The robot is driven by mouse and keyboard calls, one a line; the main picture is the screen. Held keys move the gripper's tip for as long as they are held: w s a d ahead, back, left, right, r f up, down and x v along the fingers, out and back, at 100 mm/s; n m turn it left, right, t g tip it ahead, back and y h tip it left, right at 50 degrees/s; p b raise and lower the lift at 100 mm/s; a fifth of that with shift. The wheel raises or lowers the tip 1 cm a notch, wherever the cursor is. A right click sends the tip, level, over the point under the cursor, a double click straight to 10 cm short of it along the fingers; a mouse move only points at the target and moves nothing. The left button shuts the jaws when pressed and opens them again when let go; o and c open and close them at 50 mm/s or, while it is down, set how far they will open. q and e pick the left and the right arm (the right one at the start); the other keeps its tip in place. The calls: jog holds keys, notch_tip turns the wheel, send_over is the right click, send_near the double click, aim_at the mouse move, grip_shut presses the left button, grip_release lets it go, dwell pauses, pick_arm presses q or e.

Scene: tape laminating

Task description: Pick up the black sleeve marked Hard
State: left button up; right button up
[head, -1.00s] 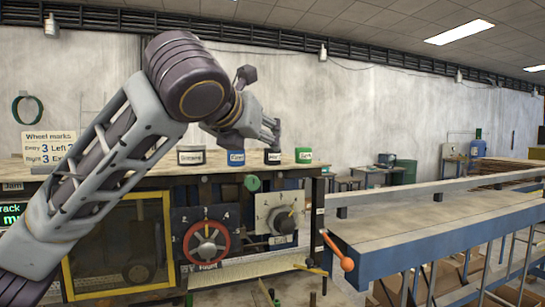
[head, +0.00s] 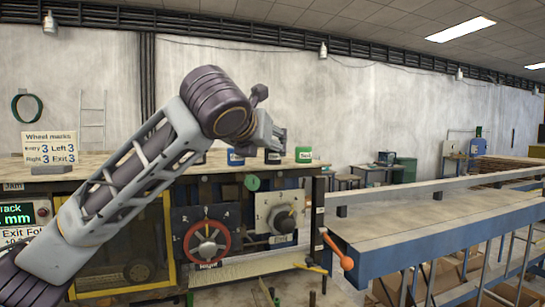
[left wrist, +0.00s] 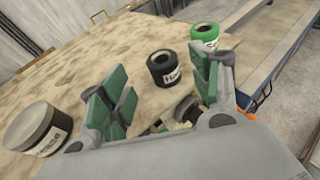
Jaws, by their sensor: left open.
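The black sleeve (head: 272,158) stands upright on the bench top, partly covered by my left gripper (head: 279,137) in the head view. In the left wrist view the black sleeve (left wrist: 164,72) shows a white label starting "Ha" and an open top. My left gripper (left wrist: 160,92) is open, with its green-padded fingers apart. The sleeve lies beyond the fingertips, between the two fingers in the picture, with nothing gripped. My right gripper is not in view.
The bench top (left wrist: 90,65) beyond is bare. Dials and a red handwheel (head: 207,243) are on the front.

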aim_at(270, 165)
pick_arm(q)
jog(key=x, duration=0.3)
jog(key=shift+w+d+p, duration=0.25)
jog(key=shift+p, duration=0.1)
jog(key=shift+w+d+f, duration=0.1)
jog(key=shift+w+f, duration=0.05)
jog(key=shift+w, duration=0.35)
jog(key=shift+c, duration=0.3)
jog(key=c, duration=1.1)
jog(key=shift+o, duration=0.2)
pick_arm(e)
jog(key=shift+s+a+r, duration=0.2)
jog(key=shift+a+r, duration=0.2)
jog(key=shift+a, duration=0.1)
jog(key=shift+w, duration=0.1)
